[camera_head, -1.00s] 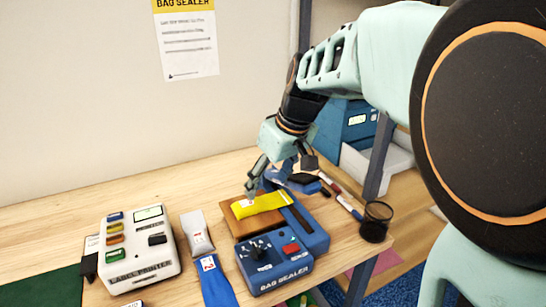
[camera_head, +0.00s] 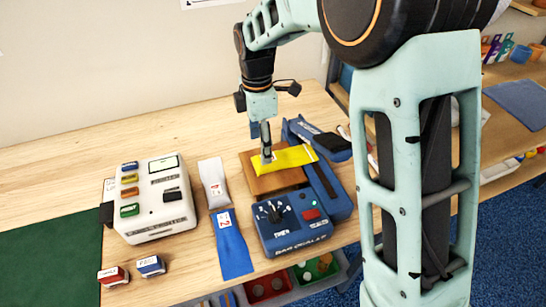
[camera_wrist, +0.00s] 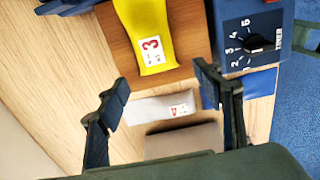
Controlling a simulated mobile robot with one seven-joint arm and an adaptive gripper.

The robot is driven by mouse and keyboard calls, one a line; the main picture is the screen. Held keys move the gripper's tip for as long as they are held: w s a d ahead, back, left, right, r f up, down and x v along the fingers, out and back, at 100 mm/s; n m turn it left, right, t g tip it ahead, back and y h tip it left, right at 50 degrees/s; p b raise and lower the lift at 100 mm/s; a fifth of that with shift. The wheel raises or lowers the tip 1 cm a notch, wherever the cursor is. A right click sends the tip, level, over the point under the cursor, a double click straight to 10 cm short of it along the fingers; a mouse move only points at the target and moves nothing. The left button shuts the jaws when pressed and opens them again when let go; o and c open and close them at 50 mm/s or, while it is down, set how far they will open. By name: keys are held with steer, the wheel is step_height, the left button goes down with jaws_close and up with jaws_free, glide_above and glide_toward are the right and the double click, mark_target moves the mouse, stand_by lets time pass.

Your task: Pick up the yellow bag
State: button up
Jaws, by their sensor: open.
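The yellow bag (camera_head: 284,159) lies flat on a brown wooden block (camera_head: 262,181) beside the blue bag sealer (camera_head: 290,222). Its far end reaches over the sealer's bar. In the wrist view the yellow bag (camera_wrist: 148,32) shows a white label with a red 3. My gripper (camera_head: 266,150) points down over the label end of the bag in the head view. In the wrist view my gripper (camera_wrist: 165,92) has its two fingers spread wide with nothing between them touching, and the bag's end lies just beyond the fingertips. I cannot tell the exact height above the bag.
A grey bag (camera_head: 213,183) and a blue bag (camera_head: 231,245) lie left of the sealer. A white label printer (camera_head: 152,200) stands further left, with red (camera_head: 113,276) and blue (camera_head: 150,266) stamps before it. Bare table lies behind the printer.

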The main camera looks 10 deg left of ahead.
steer(key=shift+w+f+p, duration=0.15)
steer(key=shift+f+p, duration=0.15)
steer(key=shift+f, duration=1.2)
steer(key=shift+w+f+p, duration=0.1)
steer(key=shift+f+p, duration=0.15)
steer(key=shift+f, duration=1.25)
steer(key=c, duration=1.4)
steer(key=shift+r, duration=0.1)
